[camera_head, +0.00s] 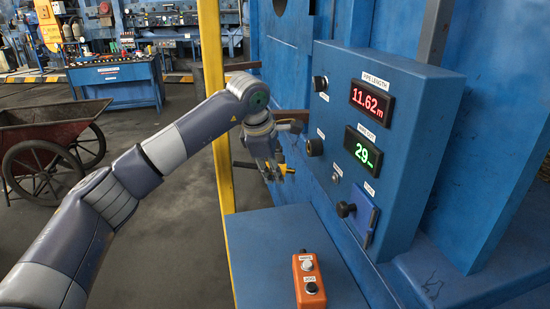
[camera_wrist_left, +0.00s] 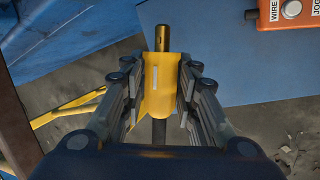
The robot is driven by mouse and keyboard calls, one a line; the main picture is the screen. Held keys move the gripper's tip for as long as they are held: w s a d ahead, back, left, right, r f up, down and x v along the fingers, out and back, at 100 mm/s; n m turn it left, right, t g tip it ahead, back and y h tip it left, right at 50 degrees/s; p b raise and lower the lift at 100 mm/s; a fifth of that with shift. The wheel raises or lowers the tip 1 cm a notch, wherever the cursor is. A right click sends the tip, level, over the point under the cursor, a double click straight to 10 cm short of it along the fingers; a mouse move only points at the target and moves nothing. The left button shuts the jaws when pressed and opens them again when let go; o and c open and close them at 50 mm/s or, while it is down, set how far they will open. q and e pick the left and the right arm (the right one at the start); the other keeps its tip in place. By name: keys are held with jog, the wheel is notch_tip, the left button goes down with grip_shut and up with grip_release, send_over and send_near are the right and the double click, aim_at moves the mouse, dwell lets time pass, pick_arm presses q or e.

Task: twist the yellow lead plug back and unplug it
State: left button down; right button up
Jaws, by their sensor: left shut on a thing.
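The yellow lead plug (camera_wrist_left: 160,85) sits between the fingers of my left gripper (camera_wrist_left: 162,72) in the left wrist view. Its brass tip (camera_wrist_left: 162,38) points away from the gripper and shows bare, with no socket around it. A dark lead (camera_wrist_left: 159,131) runs back from the plug between the fingers. In the head view my left gripper (camera_head: 270,168) is beside the blue control box (camera_head: 392,155), left of its face and apart from it. A small yellow part of the plug (camera_head: 286,169) shows at the fingertips. My right gripper is not in view.
The box carries a red display (camera_head: 371,102), a green display (camera_head: 363,149) and black knobs. An orange button box (camera_head: 308,280) sits on a blue surface (camera_head: 265,240) below. A yellow post (camera_head: 215,100) stands behind my arm. A wheelbarrow (camera_head: 45,140) stands left.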

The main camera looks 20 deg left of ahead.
pick_arm(q)
jog(key=shift+s+a+f+m+t+y+b, duration=0.25)
jog(key=shift+f+m+b, duration=0.5)
jog(key=shift+f+m, duration=1.65)
jog(key=shift+s+f+m+y+b, duration=0.1)
jog(key=shift+f+m+y+b, duration=0.6)
jog(key=shift+f, duration=2.75)
jog(key=shift+s+a+f+m+t+h+b, duration=0.15)
jog(key=shift+f+m+b, duration=0.7)
jog(key=shift+f+m, duration=1.85)
jog(key=shift+f+n, duration=0.25)
jog(key=shift+n, duration=0.05)
jog(key=c, duration=1.2)
grip_release()
jog(key=shift+s, duration=0.1)
